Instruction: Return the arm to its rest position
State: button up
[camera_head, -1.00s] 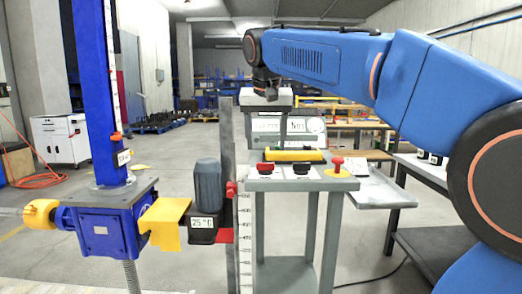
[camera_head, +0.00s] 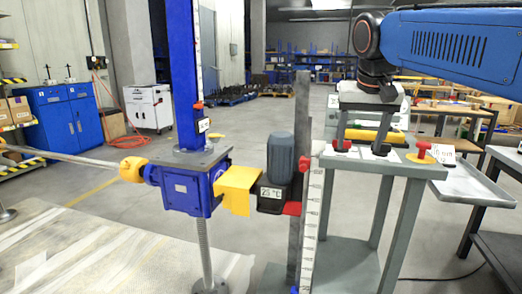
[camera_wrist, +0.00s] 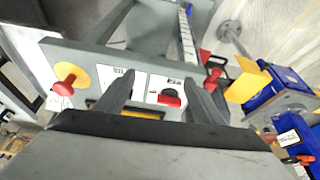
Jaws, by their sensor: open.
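My blue arm (camera_head: 455,48) reaches in from the right, with its wrist bent down over a grey control stand (camera_head: 410,166). My gripper (camera_head: 362,140) points down just above the stand's top, and it also shows in the wrist view (camera_wrist: 158,82). Its two dark fingers are spread apart with nothing held between them. In the wrist view a red control (camera_wrist: 169,98) on a white label lies between and beyond the fingers. I cannot tell whether the fingertips touch the panel.
A red mushroom button (camera_head: 423,150) on a yellow disc sits at the stand's right. A blue screw jack (camera_head: 190,190) with a yellow guard (camera_head: 238,188) and a motor (camera_head: 280,160) stands left. A metal tray (camera_head: 475,185) is at the right. Floor beyond is open.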

jog(key=s+d+f+n, duration=0.1)
jog(key=s+f, duration=1)
jog(key=f, duration=0.3)
jog(key=s+d+f+n+y, duration=0.1)
jog(key=s+f, duration=1.1)
jog(key=f, duration=0.2)
jog(key=shift+s+d+f+n+t, duration=0.3)
jog(key=shift+d+n, duration=0.05)
jog(key=shift+n, duration=0.05)
